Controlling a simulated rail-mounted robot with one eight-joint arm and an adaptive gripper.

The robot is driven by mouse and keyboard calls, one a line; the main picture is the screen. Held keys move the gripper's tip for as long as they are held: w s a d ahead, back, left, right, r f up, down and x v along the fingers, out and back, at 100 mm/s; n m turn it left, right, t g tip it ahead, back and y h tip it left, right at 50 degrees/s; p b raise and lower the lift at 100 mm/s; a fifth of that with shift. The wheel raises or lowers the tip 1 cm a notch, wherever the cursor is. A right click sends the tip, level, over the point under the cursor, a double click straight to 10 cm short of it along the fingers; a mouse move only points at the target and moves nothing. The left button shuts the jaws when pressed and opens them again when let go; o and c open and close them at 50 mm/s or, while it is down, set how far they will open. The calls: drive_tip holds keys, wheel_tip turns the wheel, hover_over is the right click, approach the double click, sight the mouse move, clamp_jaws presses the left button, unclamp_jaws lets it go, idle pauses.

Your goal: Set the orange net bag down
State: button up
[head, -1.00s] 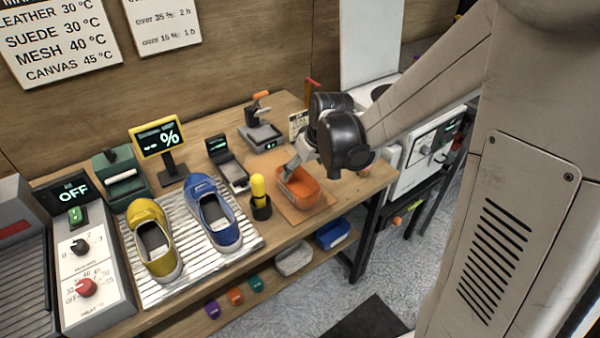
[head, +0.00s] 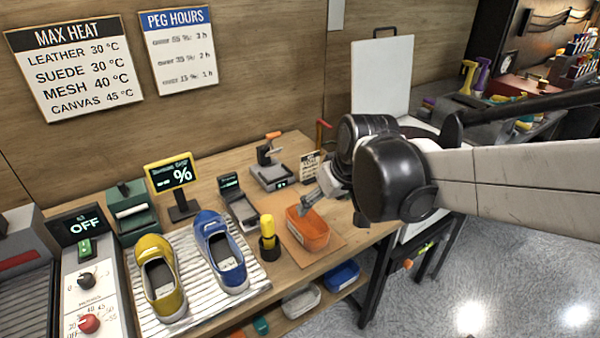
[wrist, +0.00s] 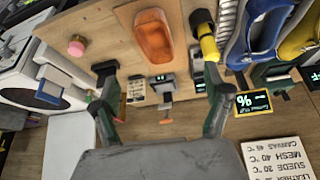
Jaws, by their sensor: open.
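The orange net bag (head: 308,230) looks like an open-topped, rounded orange shape and sits on a brown board (head: 332,244) at the right end of the wooden bench. It also shows at the top of the wrist view (wrist: 153,38). My gripper (head: 308,203) is just above the bag's back edge in the head view, partly hidden behind my dark wrist joint. In the wrist view my gripper (wrist: 158,70) has its two fingers spread wide, with nothing between them. The bag lies beyond the fingertips and appears apart from them.
A yellow-topped tool (head: 268,232) in a black holder stands just left of the bag. A blue shoe (head: 220,255) and a yellow shoe (head: 160,280) rest on a ribbed mat farther left. A small device with an orange handle (head: 270,170) and a little sign (head: 310,165) stand behind.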

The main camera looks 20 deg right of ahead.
drive_tip(key=s+r+m+t, duration=0.1)
drive_tip(key=s+r, duration=0.2)
drive_tip(key=s, duration=0.8)
drive_tip(key=shift+s+a+r+m+t+h, duration=0.15)
drive_tip(key=shift+s+a+m+t+h, duration=0.15)
drive_tip(key=shift+a+m, duration=0.1)
drive_tip(key=shift+o, duration=0.5)
drive_tip(key=shift+s, duration=0.6)
drive_tip(key=shift+w, duration=0.1)
